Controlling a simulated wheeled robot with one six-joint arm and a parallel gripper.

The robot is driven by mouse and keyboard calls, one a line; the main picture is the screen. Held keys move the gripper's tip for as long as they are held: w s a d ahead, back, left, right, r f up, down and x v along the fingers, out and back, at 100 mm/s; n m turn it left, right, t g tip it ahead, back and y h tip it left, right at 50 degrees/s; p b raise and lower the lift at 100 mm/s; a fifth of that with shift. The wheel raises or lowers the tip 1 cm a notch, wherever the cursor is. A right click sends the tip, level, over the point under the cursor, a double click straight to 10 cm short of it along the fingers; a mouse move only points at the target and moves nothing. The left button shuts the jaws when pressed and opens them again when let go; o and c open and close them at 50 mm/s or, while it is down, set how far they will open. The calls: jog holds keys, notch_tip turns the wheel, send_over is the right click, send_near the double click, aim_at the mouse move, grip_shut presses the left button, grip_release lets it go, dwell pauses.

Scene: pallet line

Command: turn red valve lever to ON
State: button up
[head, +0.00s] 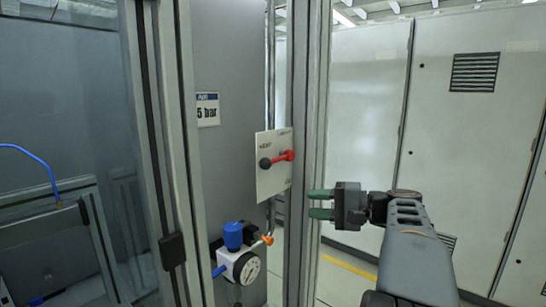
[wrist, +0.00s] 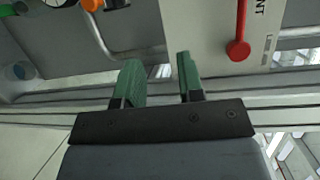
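The red valve lever (head: 284,156) is on a pale panel (head: 270,182) fixed to the grey cabinet. In the head view it lies nearly level, its red end to the right and a black round part (head: 265,163) at its left. The wrist view shows the red lever (wrist: 239,28) at the upper right, ending in a red knob, beside partly cut-off lettering ending in "NT". The other panel lettering is too small to read. My gripper (head: 321,203) has green fingers, apart and empty, right of and lower than the lever in the head view. The fingers (wrist: 160,75) touch nothing visible.
A grey upright post (head: 300,80) stands between the panel and my gripper in the head view. Below the panel are a pressure gauge (head: 246,268), a blue knob (head: 233,236) and an orange fitting (head: 267,240).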

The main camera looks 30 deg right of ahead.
aim_at(274, 161)
notch_tip(274, 161, up, 7)
jog(key=s+d+n+t+y, duration=0.1)
jog(key=s+n+y, duration=0.1)
jog(key=y, duration=0.1)
jog(key=shift+n, duration=0.3)
jog(key=p+x, duration=0.1)
jog(key=x, duration=0.2)
jog(key=p+x, duration=0.1)
jog(key=x, duration=0.3)
jog(key=p+x, duration=0.1)
jog(key=x, duration=0.3)
jog(key=shift+w+r+p, duration=0.2)
jog(key=shift+r+p, duration=0.15)
jog(key=shift+w+a, duration=0.5)
jog(key=shift+w, duration=0.05)
jog(key=c, duration=0.6)
jog(key=shift+w+d, duration=0.15)
grip_shut()
jog(key=shift+f, duration=0.1)
